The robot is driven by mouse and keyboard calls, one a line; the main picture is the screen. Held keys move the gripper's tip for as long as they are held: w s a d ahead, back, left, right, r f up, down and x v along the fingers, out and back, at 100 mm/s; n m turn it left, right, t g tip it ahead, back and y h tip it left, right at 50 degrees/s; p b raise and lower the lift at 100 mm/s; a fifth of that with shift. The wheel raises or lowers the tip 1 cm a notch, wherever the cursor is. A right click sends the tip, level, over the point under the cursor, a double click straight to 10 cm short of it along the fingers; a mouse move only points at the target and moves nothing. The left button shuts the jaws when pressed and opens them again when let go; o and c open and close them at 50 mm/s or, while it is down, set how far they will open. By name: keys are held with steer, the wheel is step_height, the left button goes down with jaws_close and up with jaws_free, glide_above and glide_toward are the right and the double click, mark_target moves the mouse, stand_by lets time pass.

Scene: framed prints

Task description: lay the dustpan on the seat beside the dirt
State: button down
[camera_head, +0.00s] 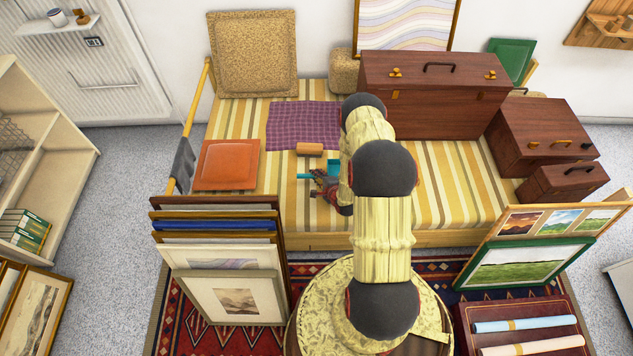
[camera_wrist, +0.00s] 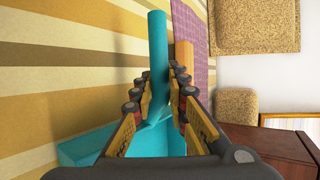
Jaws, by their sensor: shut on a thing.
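The teal dustpan (camera_wrist: 157,42) is in my gripper (camera_wrist: 163,82); its handle sticks out beyond the fingers and its pan spreads behind them. Only small teal parts of the dustpan (camera_head: 333,163) show in the head view, beside my arm. My gripper (camera_head: 319,181) is shut on the handle, over the middle of the striped seat (camera_head: 264,200). I cannot tell whether the pan touches the seat. An orange-tan block (camera_head: 309,149) lies just beyond the dustpan, at the purple cloth's near edge. I cannot make out any dirt; my arm hides part of the seat.
The purple checked cloth (camera_head: 290,122) lies behind, and an orange cushion (camera_head: 227,164) lies left. Large brown cases (camera_head: 435,95) fill the seat's back right. Framed prints (camera_head: 225,290) stand in front at left, and a print rack (camera_head: 530,265) at right. The seat's front right is bare.

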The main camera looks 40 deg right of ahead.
steer(key=shift+w+f+b, duration=0.15)
steer(key=shift+f+b, duration=0.7)
steer(key=shift+f, duration=1)
steer(key=c, duration=1.8)
jaws_free()
steer(key=shift+o, duration=0.3)
